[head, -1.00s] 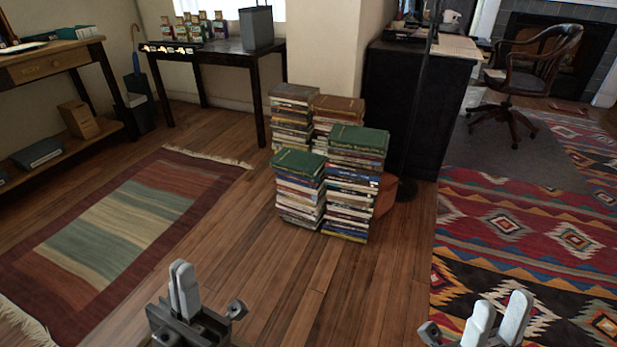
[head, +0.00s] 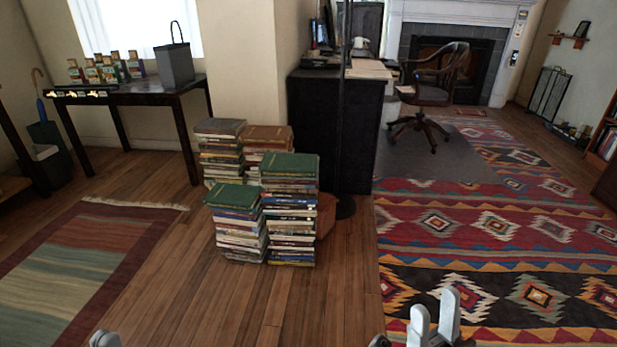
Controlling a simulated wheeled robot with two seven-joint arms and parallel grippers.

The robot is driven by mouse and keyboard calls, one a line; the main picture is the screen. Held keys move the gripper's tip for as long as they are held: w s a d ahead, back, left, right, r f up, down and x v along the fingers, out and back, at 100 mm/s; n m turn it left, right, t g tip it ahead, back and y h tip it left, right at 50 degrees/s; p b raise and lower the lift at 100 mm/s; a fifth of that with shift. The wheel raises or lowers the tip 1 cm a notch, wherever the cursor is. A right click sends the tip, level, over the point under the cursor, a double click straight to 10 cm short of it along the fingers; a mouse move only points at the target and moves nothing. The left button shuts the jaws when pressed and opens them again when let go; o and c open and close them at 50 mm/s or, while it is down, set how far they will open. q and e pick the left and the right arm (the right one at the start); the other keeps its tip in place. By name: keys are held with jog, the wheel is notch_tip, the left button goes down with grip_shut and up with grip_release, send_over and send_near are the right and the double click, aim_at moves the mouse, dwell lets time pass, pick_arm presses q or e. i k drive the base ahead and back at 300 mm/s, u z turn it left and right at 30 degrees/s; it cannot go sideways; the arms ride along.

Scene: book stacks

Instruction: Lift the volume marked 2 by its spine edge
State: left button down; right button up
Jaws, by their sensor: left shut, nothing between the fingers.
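Several stacks of books stand close together on the wood floor. Green books top the front left stack (head: 238,226) and the taller front right stack (head: 290,210). Behind them are a stack with a greyish top (head: 220,150) and one with a brown top (head: 268,138). No number 2 can be read on any spine from here. My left gripper (head: 105,339) shows only its fingertips at the bottom edge, shut and empty, well short of the stacks. My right gripper (head: 434,305) is open and empty at the bottom, over the patterned rug, also away from the stacks.
A dark table (head: 135,92) with small boxes and a grey bag (head: 175,66) stands behind left. A black cabinet (head: 325,130) and a thin dark pole (head: 345,100) stand close behind the stacks. The floor (head: 190,290) before the stacks is clear. A patterned rug (head: 490,230) lies right.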

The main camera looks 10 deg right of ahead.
aim_at(297, 165)
jog(key=u, duration=1.25)
jog(key=i, duration=1.3)
jog(key=u, duration=0.95)
jog(key=i, duration=0.45)
jog(key=z, duration=2.05)
